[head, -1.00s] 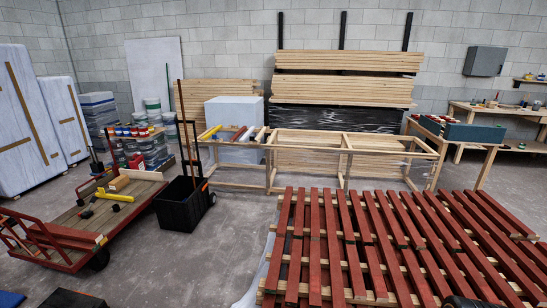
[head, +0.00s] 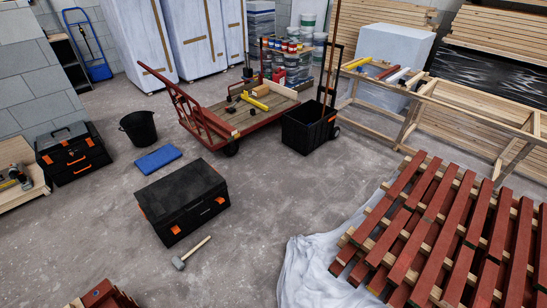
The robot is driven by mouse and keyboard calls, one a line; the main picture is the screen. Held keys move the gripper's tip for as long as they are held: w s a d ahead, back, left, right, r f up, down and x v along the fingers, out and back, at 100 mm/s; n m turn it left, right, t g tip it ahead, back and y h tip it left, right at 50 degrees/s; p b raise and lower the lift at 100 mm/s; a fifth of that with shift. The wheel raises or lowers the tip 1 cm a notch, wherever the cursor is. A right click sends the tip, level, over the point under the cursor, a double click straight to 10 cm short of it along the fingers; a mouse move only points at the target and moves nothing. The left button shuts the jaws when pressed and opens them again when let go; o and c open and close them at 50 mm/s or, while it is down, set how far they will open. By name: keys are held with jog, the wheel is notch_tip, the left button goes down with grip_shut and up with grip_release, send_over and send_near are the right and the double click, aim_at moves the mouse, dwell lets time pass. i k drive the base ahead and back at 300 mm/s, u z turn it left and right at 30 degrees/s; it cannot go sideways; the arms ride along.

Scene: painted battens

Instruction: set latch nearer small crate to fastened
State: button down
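A black chest (head: 185,190) with a shut lid stands on the floor at centre left in the head view. It has orange latches on its front, one nearer the left corner (head: 175,230) and one nearer the right end (head: 220,200). They are too small to tell whether they are fastened. A smaller black toolbox (head: 72,155) with orange clasps stands at the far left. A red-brown slatted object (head: 105,295), cut off by the bottom edge, may be a small crate; I cannot be sure. My gripper is not in view.
A mallet (head: 190,254) lies in front of the chest. A blue case (head: 158,158) and black bucket (head: 139,127) are behind it. A red cart (head: 225,125) stands further back. Red battens (head: 435,225) and a white sheet (head: 325,270) occupy the right. Floor left of the mallet is clear.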

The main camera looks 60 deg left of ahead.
aim_at(175, 229)
jog(key=u, duration=2.3)
jog(key=i, duration=2.75)
jog(key=u, duration=3.55)
